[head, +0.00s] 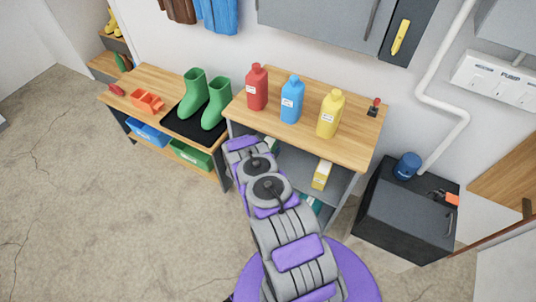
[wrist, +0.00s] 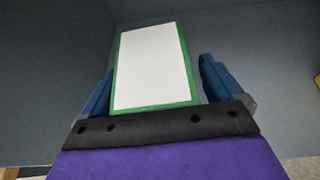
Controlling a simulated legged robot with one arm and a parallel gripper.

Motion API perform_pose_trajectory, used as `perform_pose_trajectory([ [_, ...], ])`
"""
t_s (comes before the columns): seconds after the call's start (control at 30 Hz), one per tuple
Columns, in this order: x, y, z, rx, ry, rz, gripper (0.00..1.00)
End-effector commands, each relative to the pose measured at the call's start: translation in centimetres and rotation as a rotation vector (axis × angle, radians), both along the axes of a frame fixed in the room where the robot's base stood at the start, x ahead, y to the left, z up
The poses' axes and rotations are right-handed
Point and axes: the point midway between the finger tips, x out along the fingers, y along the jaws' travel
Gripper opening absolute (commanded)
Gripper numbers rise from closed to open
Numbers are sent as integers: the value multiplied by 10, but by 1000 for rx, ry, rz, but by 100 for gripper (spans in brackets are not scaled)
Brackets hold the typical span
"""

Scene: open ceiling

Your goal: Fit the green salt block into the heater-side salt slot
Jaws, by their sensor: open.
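A block with a green edge and a large white face (wrist: 152,68), which looks like the green salt block, stands between the two blue fingers of my gripper (wrist: 157,72) in the wrist view. The fingers are apart, one on each side, with a visible gap at the right finger; whether the left finger touches is unclear. In the head view my arm reaches to the wooden-topped shelf unit, and its end is hidden. A small green and white item (head: 272,145) shows inside that unit beside my arm. I cannot make out the heater-side salt slot.
The shelf unit's top (head: 300,112) carries red, blue and yellow bottles. A yellow carton (head: 321,174) stands inside it. A bench with green boots (head: 194,92) is at left, a dark cabinet (head: 395,215) at right. The concrete floor (head: 110,220) at left is clear.

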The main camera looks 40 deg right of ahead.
Motion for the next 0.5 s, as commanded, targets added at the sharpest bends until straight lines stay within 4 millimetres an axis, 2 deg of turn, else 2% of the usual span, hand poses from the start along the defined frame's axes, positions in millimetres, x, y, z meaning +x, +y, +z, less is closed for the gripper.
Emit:
perform_pose_trajectory([
  [0.1, 0, 2, 1, -2, 2, 0, 94],
  [0.5, 0, 2, 1, -1, 2, 1, 55],
])
